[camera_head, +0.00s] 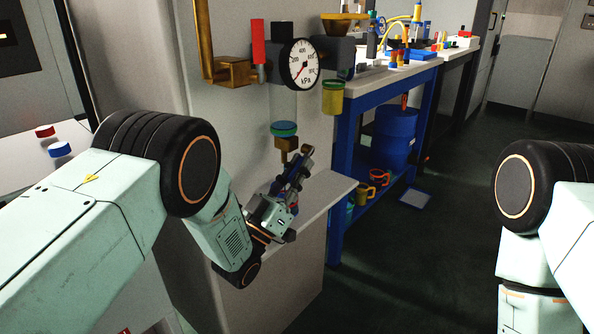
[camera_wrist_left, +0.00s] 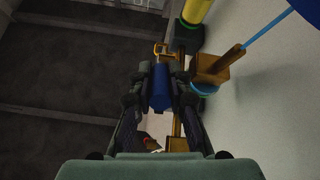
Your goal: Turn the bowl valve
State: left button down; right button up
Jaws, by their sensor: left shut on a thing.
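The pressure-gauge assembly is on the wall unit, with a clear bowl (camera_head: 284,104) hanging below it. The bowl ends in a teal ring (camera_head: 284,129) and a brass block (camera_head: 287,144). My left gripper (camera_head: 304,153) is just below and right of this block. In the left wrist view, the left gripper (camera_wrist_left: 160,86) is shut on a blue cylindrical piece (camera_wrist_left: 160,88), which looks like a valve handle. A brass block (camera_wrist_left: 211,69) is just right of the fingers there. In the head view the fingers hide the held piece. My right arm shows at the right edge, its gripper out of frame.
A round kPa gauge (camera_head: 300,64) and a yellow bowl (camera_head: 333,98) are close above the left gripper. A pale ledge (camera_head: 325,197) lies below it. A blue bench (camera_head: 343,150) with a blue drum (camera_head: 394,138) stands behind.

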aim_at(298, 164)
pick_arm(q)
jog(key=shift+d+r, duration=0.1)
jog(key=shift+r, duration=0.05)
jog(key=c, duration=1.3)
grip_release()
jog(key=shift+w+d, duration=0.1)
jog(key=shift+w, duration=0.05)
jog(key=shift+r, duration=0.4)
notch_tip(298, 164, up, 9)
jog(key=shift+r, duration=0.1)
